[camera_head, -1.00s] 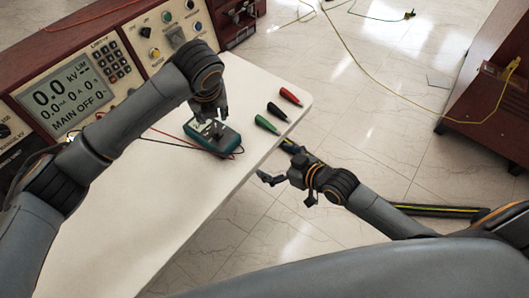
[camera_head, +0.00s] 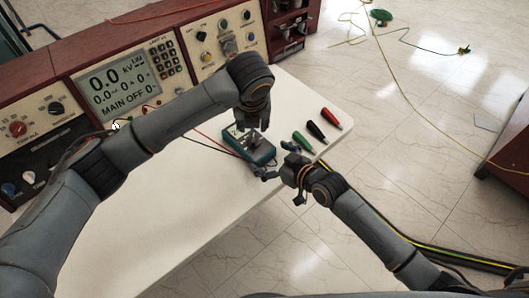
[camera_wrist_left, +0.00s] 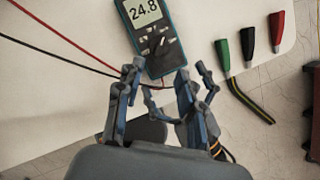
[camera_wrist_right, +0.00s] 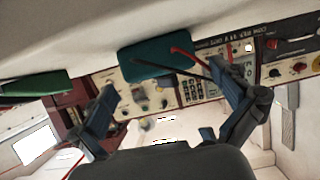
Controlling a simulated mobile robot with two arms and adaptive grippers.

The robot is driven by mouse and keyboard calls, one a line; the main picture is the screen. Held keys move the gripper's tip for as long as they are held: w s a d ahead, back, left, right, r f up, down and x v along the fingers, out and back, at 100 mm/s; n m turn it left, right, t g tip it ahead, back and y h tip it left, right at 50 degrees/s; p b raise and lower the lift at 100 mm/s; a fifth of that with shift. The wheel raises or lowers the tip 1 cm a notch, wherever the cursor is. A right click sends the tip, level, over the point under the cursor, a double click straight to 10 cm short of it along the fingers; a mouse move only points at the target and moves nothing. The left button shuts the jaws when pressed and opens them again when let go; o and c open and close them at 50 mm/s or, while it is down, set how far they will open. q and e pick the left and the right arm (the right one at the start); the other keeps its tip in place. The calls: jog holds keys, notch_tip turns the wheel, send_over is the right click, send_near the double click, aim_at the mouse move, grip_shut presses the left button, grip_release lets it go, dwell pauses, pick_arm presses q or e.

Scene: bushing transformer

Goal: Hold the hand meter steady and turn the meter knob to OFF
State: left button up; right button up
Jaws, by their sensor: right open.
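The hand meter (camera_head: 262,152) is teal and dark grey and lies on the white table near its right edge. In the left wrist view its display reads 24.8, and the dark meter knob (camera_wrist_left: 156,42) sits below that display. My left gripper (camera_head: 254,124) is above the meter, partly covering it. Its fingers (camera_wrist_left: 166,76) are apart in the left wrist view, near the meter's lower end, with nothing held. My right gripper (camera_head: 276,161) is open beside the meter's near right side. In the right wrist view the meter's teal side (camera_wrist_right: 155,55) shows ahead, between the spread fingers.
Green (camera_head: 299,139), black (camera_head: 316,130) and red (camera_head: 331,119) connectors lie right of the meter near the table edge. Red and black leads run left from the meter. A control console (camera_head: 120,82) stands behind. The front of the white table (camera_head: 150,210) is clear.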

aim_at(248, 142)
jog(key=shift+x, duration=1.25)
